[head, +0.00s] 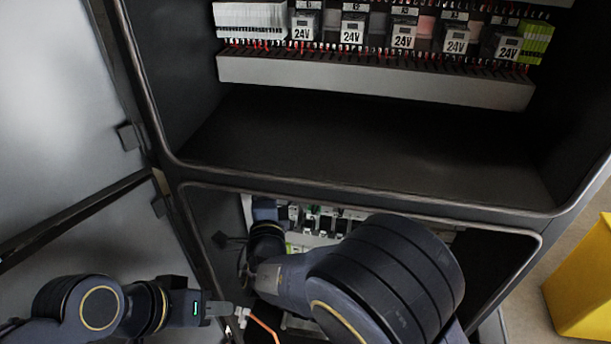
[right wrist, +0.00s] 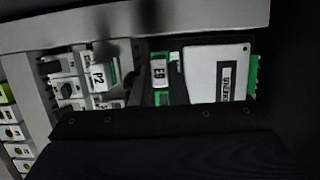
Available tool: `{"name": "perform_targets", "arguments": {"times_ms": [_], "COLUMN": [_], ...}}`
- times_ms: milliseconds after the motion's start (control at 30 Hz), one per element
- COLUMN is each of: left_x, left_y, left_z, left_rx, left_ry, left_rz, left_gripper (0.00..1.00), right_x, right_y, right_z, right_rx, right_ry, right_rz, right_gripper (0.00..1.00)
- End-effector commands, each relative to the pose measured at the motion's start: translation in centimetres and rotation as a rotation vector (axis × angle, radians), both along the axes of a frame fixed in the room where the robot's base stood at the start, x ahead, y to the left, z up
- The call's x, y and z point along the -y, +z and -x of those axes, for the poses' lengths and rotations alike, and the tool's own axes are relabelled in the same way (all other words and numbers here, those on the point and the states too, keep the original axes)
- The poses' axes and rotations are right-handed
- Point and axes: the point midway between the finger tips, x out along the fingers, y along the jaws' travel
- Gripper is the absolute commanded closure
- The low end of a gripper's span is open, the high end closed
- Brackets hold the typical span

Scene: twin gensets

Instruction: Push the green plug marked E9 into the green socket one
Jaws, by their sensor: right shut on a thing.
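The green plug marked E9 (right wrist: 160,72) shows in the right wrist view, with a white label and green ends. It sits just beyond the dark body of my right gripper (right wrist: 160,98), which is shut on it. The fingers blend into the dark surroundings. In the head view my right arm reaches into the lower cabinet opening and the plug is hidden. I cannot make out green socket one or whether the plug touches it. My left gripper (head: 219,309) is outside the lower opening, seen edge-on, close to a small white connector (head: 242,316) with an orange cable.
In the right wrist view, a white module (right wrist: 213,72) with green terminals stands right of the plug, and a block marked P2 (right wrist: 98,73) stands left. In the head view, the cabinet's divider (head: 350,197) runs above my right arm. A yellow box (head: 585,285) stands at right.

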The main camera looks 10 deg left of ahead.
Motion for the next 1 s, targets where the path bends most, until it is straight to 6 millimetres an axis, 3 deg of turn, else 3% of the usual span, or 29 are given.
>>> {"name": "perform_targets", "arguments": {"times_ms": [500,1000], "left_x": [0.0,0.0], "left_y": [-0.1,-0.1], "left_z": [0.0,0.0], "left_rx": [0.000,0.000], "left_ry": [0.000,0.000], "left_rz": [0.000,0.000], "left_gripper": [0.64,0.64], "right_x": [0.0,0.0], "right_y": [0.0,0.0], "right_z": [-1.2,-1.2], "right_rx": [-0.002,-0.002], "right_ry": [0.000,0.000], "right_rz": [-0.004,-0.004], "right_gripper": [1.00,1.00]}}
